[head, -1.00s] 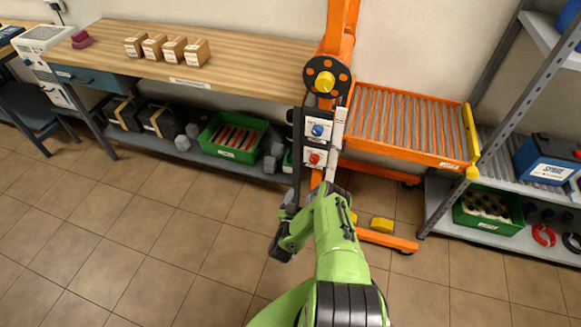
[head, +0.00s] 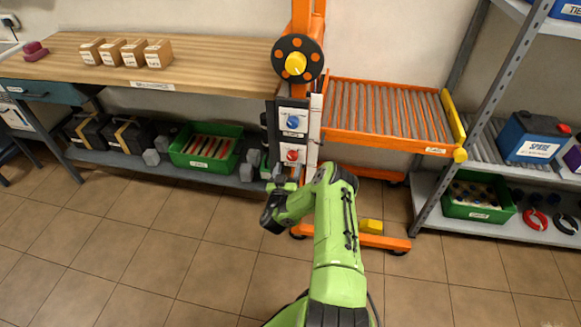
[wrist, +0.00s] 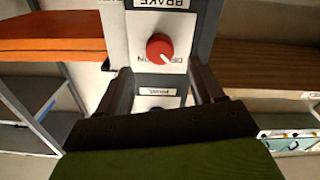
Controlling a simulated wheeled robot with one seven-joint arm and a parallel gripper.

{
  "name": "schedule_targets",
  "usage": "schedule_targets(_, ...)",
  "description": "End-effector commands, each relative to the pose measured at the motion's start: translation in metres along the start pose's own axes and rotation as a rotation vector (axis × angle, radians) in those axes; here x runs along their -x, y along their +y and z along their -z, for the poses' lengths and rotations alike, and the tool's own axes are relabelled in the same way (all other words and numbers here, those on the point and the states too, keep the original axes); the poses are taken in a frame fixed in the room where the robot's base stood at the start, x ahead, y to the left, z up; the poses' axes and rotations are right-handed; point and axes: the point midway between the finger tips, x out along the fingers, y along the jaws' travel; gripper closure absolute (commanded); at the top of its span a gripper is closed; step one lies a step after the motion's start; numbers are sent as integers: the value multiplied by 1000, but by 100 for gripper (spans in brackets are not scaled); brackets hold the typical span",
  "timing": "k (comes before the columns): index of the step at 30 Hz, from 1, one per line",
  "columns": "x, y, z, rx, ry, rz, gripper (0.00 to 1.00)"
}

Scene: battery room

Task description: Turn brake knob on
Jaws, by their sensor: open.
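The red knob (head: 293,155) sits on the lower white plate of a dark panel on an orange upright post, below a blue knob (head: 293,122). In the wrist view the red knob (wrist: 160,47) has lettering that looks like BRAKE above it, upside down, and small OFF/ON lettering near its edge. A pale mark on its face points to the lower right of that picture. My gripper (wrist: 160,72) is open and empty, its dark fingers to either side just below the knob in the picture. I cannot tell whether they touch the panel. In the head view my fingers are hard to make out.
An orange roller conveyor (head: 385,115) stands right of the post, with an orange base leg (head: 370,241) on the floor. A wooden bench (head: 200,73) is left and grey shelving (head: 470,105) right. The tiled floor in front is clear.

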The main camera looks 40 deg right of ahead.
Motion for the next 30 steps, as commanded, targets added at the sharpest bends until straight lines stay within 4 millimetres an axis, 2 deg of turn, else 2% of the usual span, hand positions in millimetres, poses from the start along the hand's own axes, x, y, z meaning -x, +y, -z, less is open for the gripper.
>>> schedule_targets(3, -25, 0, -3, -2, 2, -3, 33)
schedule_targets(6, -38, 0, -3, -1, 1, -2, 33)
schedule_targets(10, -45, 0, -1, -1, 0, 0, 33)
schedule_targets(16, -45, 0, 0, 0, -1, 1, 33)
schedule_targets(27, -45, 0, 0, 0, -1, 1, 89)
schedule_targets(30, -45, 0, -1, -2, -1, 1, 89)
